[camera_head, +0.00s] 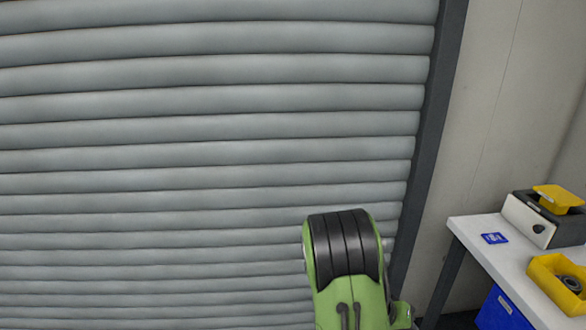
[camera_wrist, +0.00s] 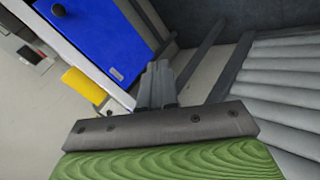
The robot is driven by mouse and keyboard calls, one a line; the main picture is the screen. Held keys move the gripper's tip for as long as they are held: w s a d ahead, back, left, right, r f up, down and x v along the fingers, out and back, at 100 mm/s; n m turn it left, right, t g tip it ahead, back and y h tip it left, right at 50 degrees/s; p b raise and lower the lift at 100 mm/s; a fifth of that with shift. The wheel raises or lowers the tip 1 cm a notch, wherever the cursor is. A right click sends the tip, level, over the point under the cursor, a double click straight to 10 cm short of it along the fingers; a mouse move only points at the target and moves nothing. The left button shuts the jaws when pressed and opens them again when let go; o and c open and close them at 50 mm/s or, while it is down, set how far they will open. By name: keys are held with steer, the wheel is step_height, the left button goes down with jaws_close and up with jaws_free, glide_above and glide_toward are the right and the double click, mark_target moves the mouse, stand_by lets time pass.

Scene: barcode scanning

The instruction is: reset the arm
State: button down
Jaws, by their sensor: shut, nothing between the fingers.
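My arm, green with a black ribbed joint, rises at the bottom of the head view, in front of a grey roller shutter. My gripper is out of sight in the head view. In the wrist view my gripper (camera_wrist: 158,84) shows past a dark grey plate, with its grey fingers together and nothing held between them. Beyond the fingers lie the floor edge and the foot of the shutter, and the fingers appear apart from everything.
A white table (camera_head: 490,262) stands at the right with a scanner-like device (camera_head: 527,220), a small blue card (camera_head: 495,238) and a yellow bin (camera_head: 545,275). A blue drawer unit (camera_head: 500,310) is below; it also shows in the wrist view (camera_wrist: 100,35). The roller shutter (camera_head: 200,130) fills the left.

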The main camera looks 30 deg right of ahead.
steer(key=w+a+r+n+t+y, duration=0.25)
steer(key=a+r, duration=0.35)
steer(key=a, duration=0.3)
steer(key=w+a+r+n+t+y, duration=0.1)
steer(key=a+r+t+y, duration=0.25)
steer(key=a+r, duration=0.35)
steer(key=s+a+r+n+t+y, duration=0.1)
steer(key=s+a+r+n+t, duration=0.2)
steer(key=a, duration=0.4)
steer(key=s+a+r+n+y, duration=0.1)
steer(key=s+a+r+n, duration=0.15)
steer(key=s+a, duration=0.35)
step_height(320, 180, up, 16)
steer(key=p, duration=1.7)
steer(key=shift+w+a+r, duration=0.25)
steer(key=shift+w+a, duration=0.15)
steer(key=shift+w, duration=0.05)
